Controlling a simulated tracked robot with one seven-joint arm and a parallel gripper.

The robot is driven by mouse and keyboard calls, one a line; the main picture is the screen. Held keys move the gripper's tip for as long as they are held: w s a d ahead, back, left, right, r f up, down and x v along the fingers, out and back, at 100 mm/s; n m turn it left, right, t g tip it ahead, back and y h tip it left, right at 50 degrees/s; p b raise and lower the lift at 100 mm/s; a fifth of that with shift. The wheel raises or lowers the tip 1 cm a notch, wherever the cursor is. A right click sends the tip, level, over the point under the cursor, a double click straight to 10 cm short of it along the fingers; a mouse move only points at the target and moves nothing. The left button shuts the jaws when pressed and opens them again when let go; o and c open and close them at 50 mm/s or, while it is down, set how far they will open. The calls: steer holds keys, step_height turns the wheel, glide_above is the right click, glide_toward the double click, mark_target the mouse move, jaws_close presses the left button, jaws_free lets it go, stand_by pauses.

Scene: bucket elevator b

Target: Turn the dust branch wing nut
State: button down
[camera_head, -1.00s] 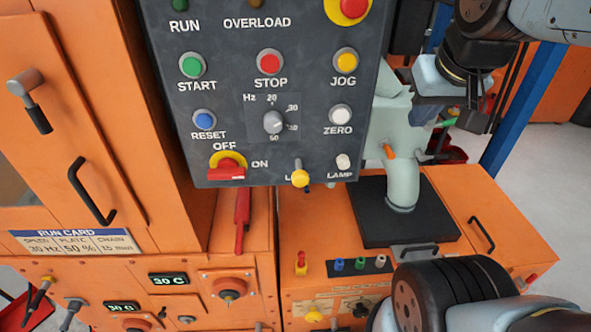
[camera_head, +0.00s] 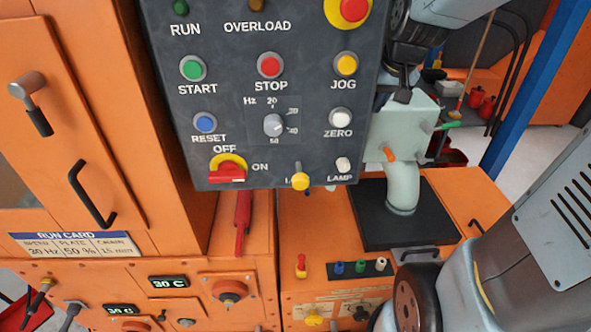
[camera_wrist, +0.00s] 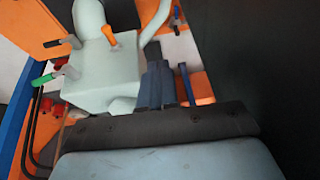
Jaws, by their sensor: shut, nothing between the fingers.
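A pale green housing (camera_head: 405,125) with a bent pipe (camera_head: 403,188) stands behind the control panel. A small orange handle (camera_head: 389,154) sticks out of it near the pipe; it also shows in the wrist view (camera_wrist: 110,36). A green-tipped lever (camera_head: 446,126) is on its right side. No label shows which part is the dust branch wing nut. My gripper (camera_head: 403,97) is beside the panel's right edge, above the orange handle and partly hidden. In the wrist view its shut, empty fingers (camera_wrist: 158,86) point toward the housing, apart from the orange handle.
The grey control panel (camera_head: 290,95) stands close on the left. A black plate (camera_head: 365,215) lies under the pipe on the orange cabinet (camera_head: 460,200). A blue post (camera_head: 525,85) stands at right. Red containers (camera_head: 480,105) are on the floor behind.

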steer(key=w+a+f+g+y, duration=0.1)
steer(key=w+a+f, duration=0.3)
steer(key=w+f, duration=1.2)
steer(key=shift+y, duration=0.6)
steer(key=shift+a+r+x, duration=0.1)
steer(key=shift+a+x, duration=0.3)
steer(key=shift+x, duration=5.4)
steer(key=shift+a+r+x, duration=0.1)
steer(key=shift+a+x, duration=0.3)
steer(key=shift+x, duration=5.4)
steer(key=shift+a+r+x, duration=0.1)
steer(key=shift+a+x, duration=0.3)
steer(key=shift+x, duration=5.45)
steer(key=shift+s, duration=0.1)
